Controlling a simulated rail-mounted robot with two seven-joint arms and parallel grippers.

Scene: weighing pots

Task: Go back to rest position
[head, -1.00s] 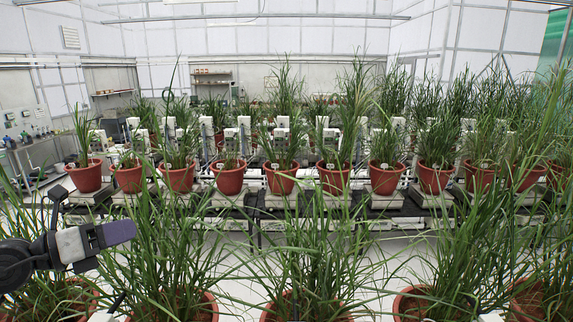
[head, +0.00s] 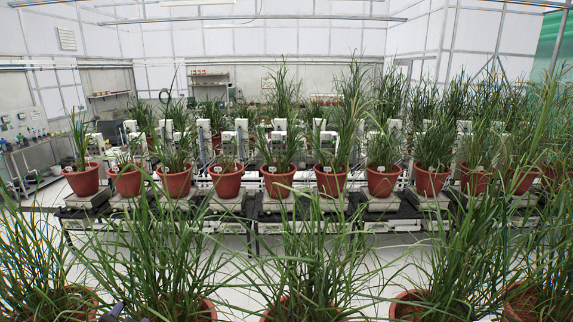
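Neither of my grippers shows clearly in the head view. A small dark piece (head: 112,311) shows among the leaves at the bottom left edge, and I cannot tell whether it is part of my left arm. The near row of potted grasses fills the front, with a terracotta pot (head: 405,306) at the bottom right of centre. A farther row of red pots stands on scales, such as the pot (head: 277,181) in the middle.
A black bench (head: 300,215) carries the far row of scales. A pale floor aisle (head: 225,262) lies between the rows. Long leaves from the near plants spread across it. A side counter (head: 35,158) stands at the far left.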

